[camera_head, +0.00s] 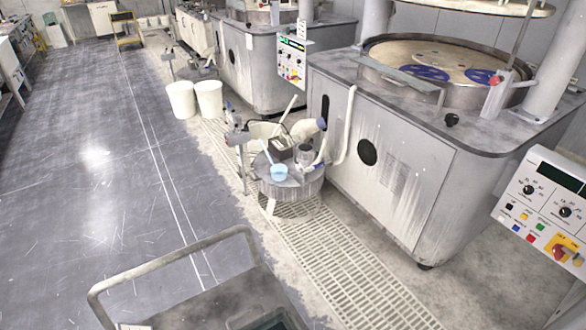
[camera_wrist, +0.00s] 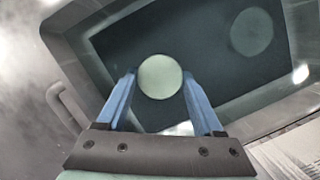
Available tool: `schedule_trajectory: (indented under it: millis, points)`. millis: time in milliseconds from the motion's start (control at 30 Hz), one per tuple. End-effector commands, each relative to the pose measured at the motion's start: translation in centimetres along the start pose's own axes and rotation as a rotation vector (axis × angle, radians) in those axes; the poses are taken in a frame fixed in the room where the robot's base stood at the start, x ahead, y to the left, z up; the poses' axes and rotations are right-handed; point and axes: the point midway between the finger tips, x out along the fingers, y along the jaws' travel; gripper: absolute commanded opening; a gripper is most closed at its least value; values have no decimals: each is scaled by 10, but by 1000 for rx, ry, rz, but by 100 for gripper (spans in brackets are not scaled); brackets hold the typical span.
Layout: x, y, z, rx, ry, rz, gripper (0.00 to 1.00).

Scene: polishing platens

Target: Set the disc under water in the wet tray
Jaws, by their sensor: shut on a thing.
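In the wrist view a pale green round disc (camera_wrist: 160,77) is between the tips of my gripper's (camera_wrist: 160,76) two blue fingers. My gripper is shut on it. Behind it is the wet tray (camera_wrist: 262,115), a grey-rimmed rectangular basin with a dark interior. The disc appears over the dark area; I cannot tell its height or whether it touches the water. A fainter round shape (camera_wrist: 251,32) shows inside the tray at the upper right; I cannot tell whether it is another disc or a reflection. My gripper does not show in the head view.
In the head view a grey cart (camera_head: 195,312) with a tube handle (camera_head: 170,262) is at the bottom. A round drum (camera_head: 292,188) carries a light-blue cup (camera_head: 278,172). A polishing machine (camera_head: 385,165) stands right; two white buckets (camera_head: 182,100) stand behind. The left floor is clear.

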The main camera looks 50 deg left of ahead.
Motion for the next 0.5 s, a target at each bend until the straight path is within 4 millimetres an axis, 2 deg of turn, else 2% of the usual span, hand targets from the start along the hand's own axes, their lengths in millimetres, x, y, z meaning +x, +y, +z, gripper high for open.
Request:
schedule_trajectory:
  millis: [33,67,100,200,233,500]
  points:
    - [3,0,-1,0,0,0,7]
    - [3,0,-1,0,0,0,70]
    - [2,0,-1,0,0,0,78]
    - [2,0,-1,0,0,0,96]
    - [2,0,0,0,0,0,99]
    - [1,0,0,0,0,0,99]
